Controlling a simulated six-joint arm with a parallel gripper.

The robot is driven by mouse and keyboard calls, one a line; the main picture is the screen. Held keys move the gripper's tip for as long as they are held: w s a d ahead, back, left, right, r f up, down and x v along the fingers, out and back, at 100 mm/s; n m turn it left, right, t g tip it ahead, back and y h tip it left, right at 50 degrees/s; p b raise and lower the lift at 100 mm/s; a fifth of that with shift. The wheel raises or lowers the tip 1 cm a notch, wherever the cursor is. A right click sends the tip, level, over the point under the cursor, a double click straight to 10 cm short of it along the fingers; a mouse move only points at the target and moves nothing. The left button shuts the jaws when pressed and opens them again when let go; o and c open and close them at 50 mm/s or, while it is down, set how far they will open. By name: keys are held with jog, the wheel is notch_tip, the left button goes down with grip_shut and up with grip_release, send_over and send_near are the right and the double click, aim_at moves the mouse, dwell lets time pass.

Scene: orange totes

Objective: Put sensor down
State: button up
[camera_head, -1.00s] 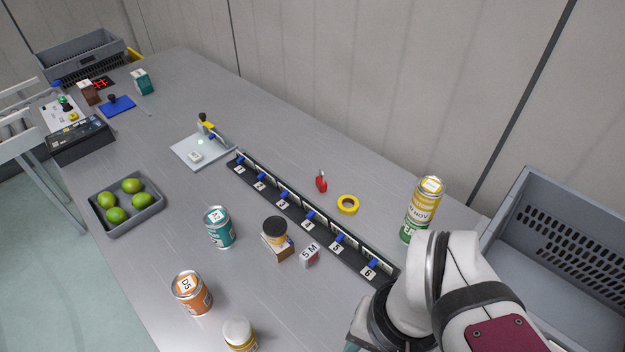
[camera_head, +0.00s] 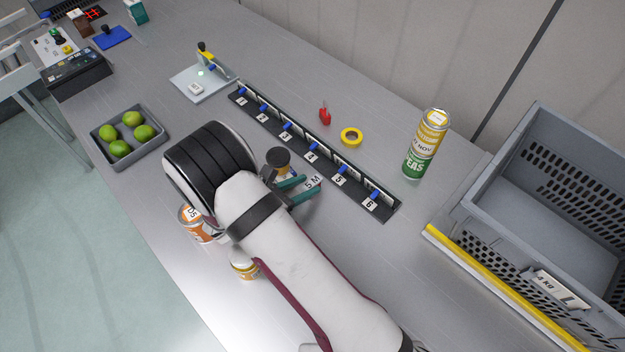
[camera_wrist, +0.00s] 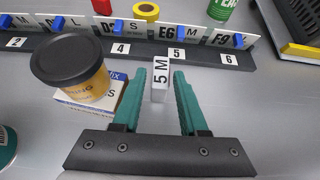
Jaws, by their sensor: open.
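A small white block marked "5 M" (camera_wrist: 159,82) stands between the teal fingertips of my gripper (camera_wrist: 169,78) in the wrist view, close to the left finger. The fingers are open. I cannot tell if either touches the block. In the head view the block (camera_head: 313,182) shows beside the fingers of my gripper (camera_head: 309,185), partly hidden. I cannot tell which thing is the sensor.
A dark-lidded jar (camera_wrist: 82,72) on a small box (camera_wrist: 92,105) stands close left of the fingers. The numbered rack (camera_head: 330,165) lies just beyond. A tall can (camera_head: 425,145) and grey crate (camera_head: 490,205) are right. My arm covers the teal can.

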aim_at(310, 184)
jog(key=x, duration=0.3)
grip_shut()
dwell(0.3)
